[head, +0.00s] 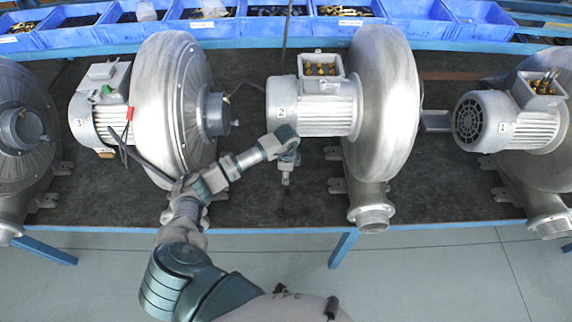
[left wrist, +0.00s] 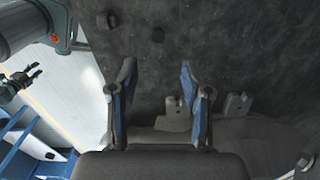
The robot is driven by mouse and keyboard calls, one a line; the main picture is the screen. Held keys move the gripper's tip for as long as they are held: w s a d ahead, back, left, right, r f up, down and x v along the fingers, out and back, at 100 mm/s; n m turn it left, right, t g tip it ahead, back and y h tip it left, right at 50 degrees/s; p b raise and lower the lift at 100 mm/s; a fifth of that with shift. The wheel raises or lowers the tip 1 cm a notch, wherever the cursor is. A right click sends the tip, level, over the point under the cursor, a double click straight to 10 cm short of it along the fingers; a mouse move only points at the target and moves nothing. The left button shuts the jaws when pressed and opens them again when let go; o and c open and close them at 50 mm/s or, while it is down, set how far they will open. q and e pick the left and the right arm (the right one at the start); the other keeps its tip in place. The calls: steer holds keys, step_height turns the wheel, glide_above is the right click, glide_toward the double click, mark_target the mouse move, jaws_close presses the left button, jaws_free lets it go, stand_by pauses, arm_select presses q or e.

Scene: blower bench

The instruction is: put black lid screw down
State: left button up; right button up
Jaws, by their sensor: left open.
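My left gripper (head: 285,180) is in front of the motor marked 2 (head: 325,108), pointing down over the dark bench top. In the left wrist view my left gripper (left wrist: 157,95) is open, its two blue-padded fingers apart with nothing between them. Two small dark pieces lie on the bench top beyond the fingertips, one nearly in line with the gap (left wrist: 157,35) and one further left (left wrist: 103,21). They may be black screws, but they are too small to tell. A dark claw-like shape (left wrist: 20,82) shows at the left edge; I cannot tell its state.
Blowers stand along the bench (head: 250,207). Motor 2's terminal box (head: 319,67) is open with brass terminals showing. Motor 1 (head: 505,120) stands right, motor 3 (head: 105,105) left. Blue bins (head: 210,28) line the back.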

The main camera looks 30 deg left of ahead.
arm_select(q)
steer(key=shift+a+r+p, duration=0.1)
steer(key=shift+r+p, duration=0.45)
steer(key=shift+r, duration=0.4)
steer(key=shift+d, duration=0.2)
